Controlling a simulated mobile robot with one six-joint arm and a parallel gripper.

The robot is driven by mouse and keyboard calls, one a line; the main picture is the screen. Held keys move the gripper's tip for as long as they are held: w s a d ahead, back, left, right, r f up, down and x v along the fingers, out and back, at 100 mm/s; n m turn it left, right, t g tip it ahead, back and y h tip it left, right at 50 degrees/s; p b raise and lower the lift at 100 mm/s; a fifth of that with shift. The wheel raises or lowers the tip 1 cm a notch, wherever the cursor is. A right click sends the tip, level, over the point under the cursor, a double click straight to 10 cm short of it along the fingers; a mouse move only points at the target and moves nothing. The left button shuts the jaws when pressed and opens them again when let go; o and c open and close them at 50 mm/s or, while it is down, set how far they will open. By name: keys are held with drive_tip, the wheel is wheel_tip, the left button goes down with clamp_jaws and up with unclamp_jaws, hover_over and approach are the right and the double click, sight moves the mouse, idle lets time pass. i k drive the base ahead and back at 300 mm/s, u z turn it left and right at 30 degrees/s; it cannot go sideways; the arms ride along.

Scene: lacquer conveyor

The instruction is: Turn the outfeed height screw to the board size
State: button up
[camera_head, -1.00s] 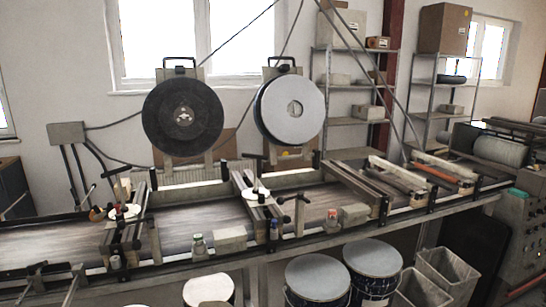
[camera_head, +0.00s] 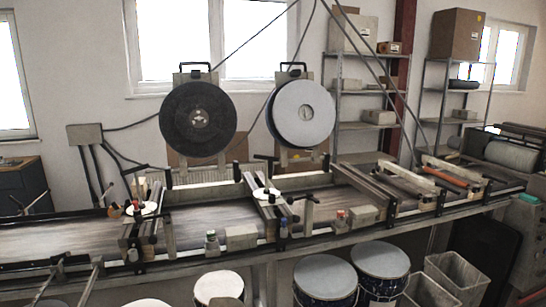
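The lacquer conveyor (camera_head: 70,238) crosses the view from left to right. Two cross stations stand on it, a left one (camera_head: 133,240) and a right one (camera_head: 270,212). Each carries a white round plate, one on the left station (camera_head: 148,209) and one on the right (camera_head: 262,196). Small dark T-shaped handles rise near the stations, such as one by the right station (camera_head: 296,201). I cannot tell which part is the outfeed height screw, and no board size is readable. My gripper is not in view.
A black disc (camera_head: 180,118) and a pale disc (camera_head: 303,114) stand behind the belt. Drums (camera_head: 325,276) and bins (camera_head: 455,276) fill the floor below. Shelves (camera_head: 365,126) stand behind.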

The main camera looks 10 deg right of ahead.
sight(266, 191)
drive_tip(key=u, duration=0.05)
drive_tip(key=i, duration=0.9)
drive_tip(key=z, duration=1.15)
drive_tip(key=k, duration=0.15)
drive_tip(key=u, duration=3.2)
